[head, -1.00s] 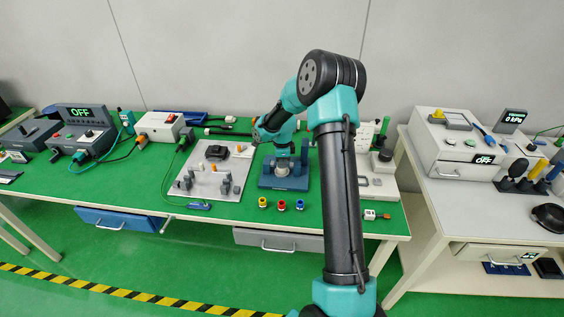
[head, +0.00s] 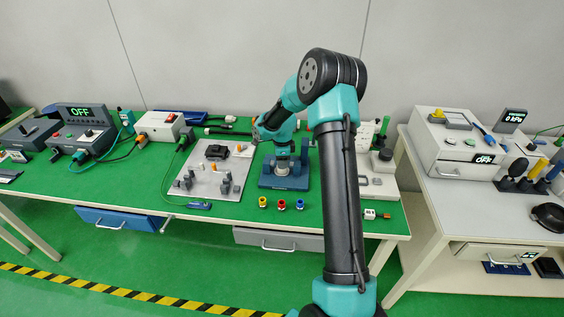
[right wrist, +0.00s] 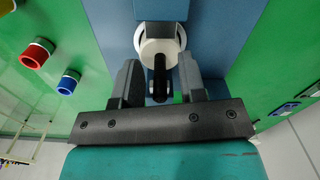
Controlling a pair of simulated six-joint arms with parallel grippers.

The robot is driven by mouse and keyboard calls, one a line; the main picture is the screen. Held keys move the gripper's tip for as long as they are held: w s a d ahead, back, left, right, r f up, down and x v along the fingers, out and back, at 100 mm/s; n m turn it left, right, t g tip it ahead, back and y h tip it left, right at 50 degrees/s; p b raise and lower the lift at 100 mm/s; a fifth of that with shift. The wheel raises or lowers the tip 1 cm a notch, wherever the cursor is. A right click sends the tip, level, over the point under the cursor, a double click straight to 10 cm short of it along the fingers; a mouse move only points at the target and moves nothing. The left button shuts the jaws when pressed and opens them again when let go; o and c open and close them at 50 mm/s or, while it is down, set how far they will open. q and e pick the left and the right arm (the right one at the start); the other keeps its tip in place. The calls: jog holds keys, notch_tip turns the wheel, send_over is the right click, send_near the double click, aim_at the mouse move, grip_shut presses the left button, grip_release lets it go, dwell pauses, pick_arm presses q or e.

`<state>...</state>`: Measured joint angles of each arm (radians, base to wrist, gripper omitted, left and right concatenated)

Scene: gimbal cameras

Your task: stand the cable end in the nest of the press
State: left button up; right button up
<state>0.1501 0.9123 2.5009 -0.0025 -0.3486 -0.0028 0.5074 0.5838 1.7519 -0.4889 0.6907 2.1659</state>
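The blue press (head: 284,184) stands near the middle of the green table. My right gripper (right wrist: 158,72) is over the press in the right wrist view, with one finger on each side of the cable end (right wrist: 158,50). A pale ring, seemingly the nest (right wrist: 138,38), shows just beyond the white body. I cannot tell whether the cable end is seated in it. In the head view the fingers are small and partly hidden. My left gripper is not in view.
A yellow cup (head: 263,202), a red cup (head: 282,205) and a blue cup (head: 300,205) stand in front of the press. A grey board with fixtures (head: 232,190) lies to its left. A pale panel (head: 384,190) is to the right.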

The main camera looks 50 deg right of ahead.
notch_tip(320, 180, up, 12)
jog(key=shift+f, duration=0.15)
dwell(0.3)
dwell(0.5)
